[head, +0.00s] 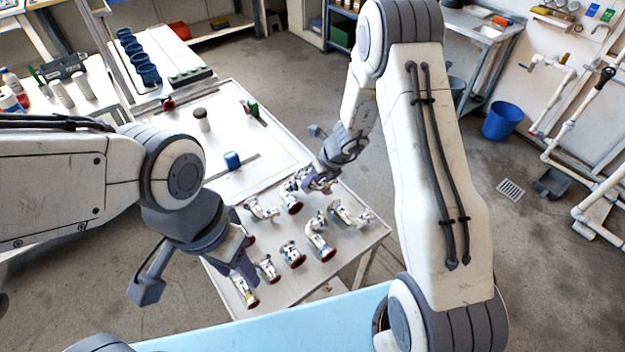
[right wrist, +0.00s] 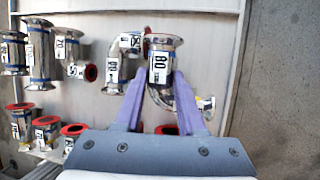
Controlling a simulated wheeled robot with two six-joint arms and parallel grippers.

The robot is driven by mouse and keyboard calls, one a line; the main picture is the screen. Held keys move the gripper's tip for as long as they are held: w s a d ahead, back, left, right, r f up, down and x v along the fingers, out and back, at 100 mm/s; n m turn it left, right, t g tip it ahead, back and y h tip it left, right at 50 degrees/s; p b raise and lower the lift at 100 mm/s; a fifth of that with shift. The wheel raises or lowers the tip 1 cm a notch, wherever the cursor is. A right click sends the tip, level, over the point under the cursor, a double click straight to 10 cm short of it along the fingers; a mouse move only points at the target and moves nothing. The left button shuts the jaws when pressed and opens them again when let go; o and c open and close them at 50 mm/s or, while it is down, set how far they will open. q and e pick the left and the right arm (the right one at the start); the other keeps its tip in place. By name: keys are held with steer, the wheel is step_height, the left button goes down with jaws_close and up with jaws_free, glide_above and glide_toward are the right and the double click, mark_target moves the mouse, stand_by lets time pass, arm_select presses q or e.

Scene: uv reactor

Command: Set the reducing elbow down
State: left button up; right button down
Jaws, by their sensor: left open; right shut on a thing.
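The reducing elbow (right wrist: 164,44), a shiny curved metal fitting with a white label reading 80, is between the purple fingers of my right gripper (right wrist: 158,80) in the right wrist view. Its flange faces up in the picture. Its curved body passes partly behind the right finger. In the head view my right gripper (head: 314,183) is over the far part of the white table's fitting group, and the elbow is hard to tell from its neighbours. My left gripper (head: 243,270) is open above the table's near left edge, beside the fittings.
Several metal fittings with labels and red-rimmed ends, such as one elbow (head: 319,238), stand on the white table (head: 345,270). A blue cap (head: 232,160) and a grey cylinder (head: 202,120) stand farther back.

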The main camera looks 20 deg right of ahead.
steer(key=c, duration=0.5)
jaws_free()
steer(key=shift+f, duration=0.1)
steer(key=shift+r+p, duration=0.4)
steer(key=p+v, duration=0.3)
steer(key=v, duration=0.9)
steer(key=s+a+r+n+g, duration=0.1)
steer(key=s+a+r+n, duration=0.5)
steer(key=n, duration=0.3)
steer(key=s+a+r+n+g, duration=0.2)
steer(key=s+a+r+n, duration=0.3)
steer(key=a+n, duration=0.4)
steer(key=s+d+r+n+h, duration=0.1)
steer(key=s+r+n+h, duration=0.1)
steer(key=s+n, duration=1.5)
steer(key=r+n, duration=0.1)
steer(key=n, duration=0.3)
steer(key=shift+h, duration=0.3)
